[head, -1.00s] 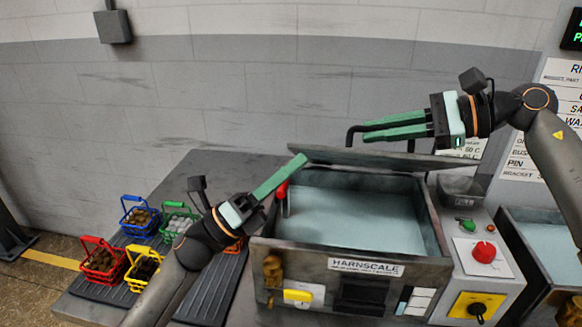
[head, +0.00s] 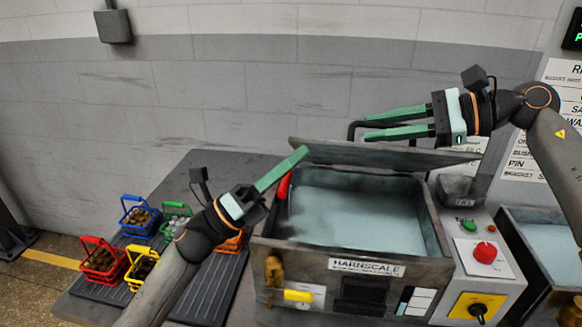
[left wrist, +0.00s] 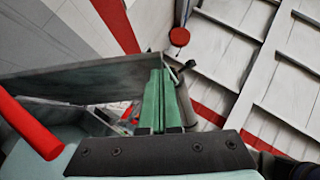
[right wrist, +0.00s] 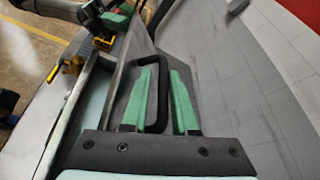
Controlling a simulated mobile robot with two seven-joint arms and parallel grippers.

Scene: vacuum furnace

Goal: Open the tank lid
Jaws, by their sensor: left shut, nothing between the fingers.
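The tank (head: 430,222) marked HARNSCALE stands with its top open and pale liquid inside. Its grey lid (head: 400,153) is raised along the back edge and tilted. My left gripper (head: 302,152) is shut and empty, its fingertips at the lid's left end; contact is not clear. In the left wrist view the shut fingers (left wrist: 160,75) overlap the lid panel (left wrist: 90,80). My right gripper (head: 368,127) is open above the lid's back side. A black handle (right wrist: 161,65) on the lid shows by its fingers in the right wrist view; the handle is not gripped.
A red-gripped lever (head: 283,187) stands at the tank's left inner wall. Coloured baskets with parts, including a blue one (head: 124,222), stand at left. A control box with a red button (head: 485,252) is right of the tank. The wall is behind.

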